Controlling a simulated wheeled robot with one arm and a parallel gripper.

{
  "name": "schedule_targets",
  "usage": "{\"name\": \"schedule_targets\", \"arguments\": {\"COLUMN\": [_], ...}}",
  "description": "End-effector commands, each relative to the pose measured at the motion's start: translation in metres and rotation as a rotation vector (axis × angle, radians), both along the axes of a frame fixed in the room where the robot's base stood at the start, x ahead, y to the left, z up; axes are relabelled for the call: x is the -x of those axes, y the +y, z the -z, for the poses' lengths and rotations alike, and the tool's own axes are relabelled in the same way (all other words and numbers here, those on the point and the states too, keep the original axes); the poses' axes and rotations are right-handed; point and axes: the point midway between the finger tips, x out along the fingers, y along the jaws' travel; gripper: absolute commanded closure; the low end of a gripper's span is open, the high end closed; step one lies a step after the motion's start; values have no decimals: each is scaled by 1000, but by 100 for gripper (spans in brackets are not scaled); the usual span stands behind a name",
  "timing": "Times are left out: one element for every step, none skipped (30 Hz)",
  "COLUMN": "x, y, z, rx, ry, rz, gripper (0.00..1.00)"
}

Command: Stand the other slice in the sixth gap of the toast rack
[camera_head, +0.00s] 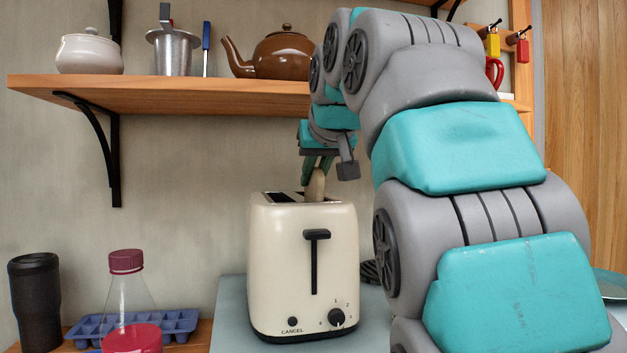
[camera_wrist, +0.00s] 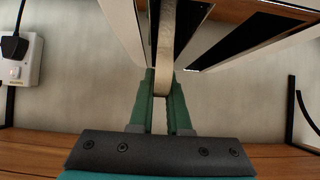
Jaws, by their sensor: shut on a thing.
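A bread slice (camera_head: 316,186) stands upright, its top poking out of a slot of the cream toaster (camera_head: 284,270). My gripper (camera_head: 318,172) is above the toaster, shut on the top of the slice. In the wrist view, the slice (camera_wrist: 166,42) is edge-on between the green fingers of my gripper (camera_wrist: 164,90). The slice's lower part is hidden in the toaster. The other toaster slot looks empty and dark in the wrist view. I see no toast rack and no other slice; my arm covers much of the right side.
A wooden shelf (camera_head: 190,97) with a brown teapot (camera_head: 283,55), a white pot and a metal filter runs behind and above the toaster. A bottle (camera_head: 131,310), a blue ice tray (camera_head: 180,322) and a black tumbler (camera_head: 36,300) stand at lower left.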

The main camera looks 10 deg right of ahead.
Motion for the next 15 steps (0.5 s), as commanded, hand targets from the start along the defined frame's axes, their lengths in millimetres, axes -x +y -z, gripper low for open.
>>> {"name": "schedule_targets", "arguments": {"x": [-1, -1, -1, 0, 0, 0, 0, 0, 1, 1, 1, 1, 1, 1, 1], "y": [0, 0, 0, 0, 0, 0, 0, 0, 0, 0, 0, 0, 0, 0, -1], "z": [-3, -5, -8, -9, -10, -11, -12, -13, -13, -14, -15, -16, -17, -18, -19], "rx": [0, 1, 1, 1, 1, 1, 0, 0, 1, 0, 0, 0, 0, 0, 0], "ry": [-1, -3, -5, -7, -7, -6, -5, -4, -2, -2, -2, -3, -4, -5, -6], "rz": [0, -1, -1, -1, -1, -1, 0, 0, 1, 1, 1, 1, 1, 1, 2], "gripper": [100, 100, 100, 100, 100, 100, 100, 100, 100, 100, 100, 100, 100, 100, 100]}}
